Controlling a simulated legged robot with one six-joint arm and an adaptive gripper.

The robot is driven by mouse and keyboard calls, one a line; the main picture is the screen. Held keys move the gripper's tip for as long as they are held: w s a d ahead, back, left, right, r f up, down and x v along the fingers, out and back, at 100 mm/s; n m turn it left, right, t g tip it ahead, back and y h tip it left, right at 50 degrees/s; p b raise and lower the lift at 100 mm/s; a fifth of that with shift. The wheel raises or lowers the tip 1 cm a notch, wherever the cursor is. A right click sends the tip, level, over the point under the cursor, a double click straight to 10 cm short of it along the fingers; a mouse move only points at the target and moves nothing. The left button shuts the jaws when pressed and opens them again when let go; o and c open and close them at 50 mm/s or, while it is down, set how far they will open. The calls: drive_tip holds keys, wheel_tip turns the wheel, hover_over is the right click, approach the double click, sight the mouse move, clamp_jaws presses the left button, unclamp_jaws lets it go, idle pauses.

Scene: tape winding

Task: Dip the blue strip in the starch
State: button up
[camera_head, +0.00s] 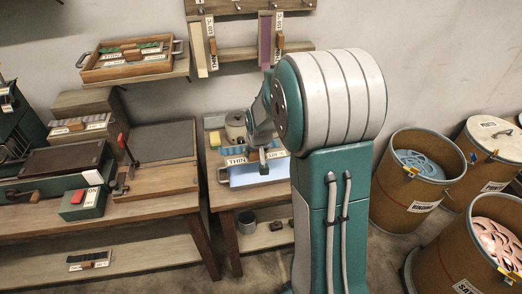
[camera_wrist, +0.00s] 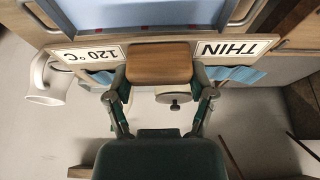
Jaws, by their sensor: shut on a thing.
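My gripper (camera_wrist: 160,78) is shut on a brown wooden handle (camera_wrist: 158,62) in the wrist view. The handle sits on a bar with white labels reading THIN (camera_wrist: 230,48) and 120 °C. The blue strip (camera_wrist: 235,75) shows as wavy blue cloth along the bar; my gripper and the handle hide its middle. A wooden-framed tray with a pale blue inside (camera_head: 258,177) is on the small table below my gripper in the head view. It also shows at the top of the wrist view (camera_wrist: 150,14). I cannot tell whether the strip touches the tray's contents.
A lidded pot (camera_head: 236,125) stands behind the tray. A white mug (camera_wrist: 45,85) is at the wrist view's left. A workbench with a press (camera_head: 155,165) stands to the left. Drums (camera_head: 405,190) stand on the right. Other strips lie in a shelf tray (camera_head: 125,65).

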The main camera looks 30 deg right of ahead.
sight(262, 178)
drive_tip(key=shift+d+f, duration=0.25)
drive_tip(key=shift+f, duration=0.25)
drive_tip(key=shift+d+f, duration=0.85)
drive_tip(key=shift+d, duration=0.15)
drive_tip(key=shift+d+f, duration=0.15)
drive_tip(key=shift+f, duration=0.15)
drive_tip(key=shift+a+f, duration=0.85)
drive_tip(key=shift+f, duration=0.45)
drive_tip(key=shift+d+f, duration=0.3)
drive_tip(key=shift+f, duration=0.3)
drive_tip(key=shift+d+f, duration=0.25)
drive_tip(key=shift+f, duration=0.35)
drive_tip(key=shift+a+f, duration=0.4)
drive_tip(key=shift+f, duration=0.3)
drive_tip(key=shift+d, duration=0.25)
drive_tip(key=shift+a+f, duration=0.1)
drive_tip(key=shift+f, duration=0.35)
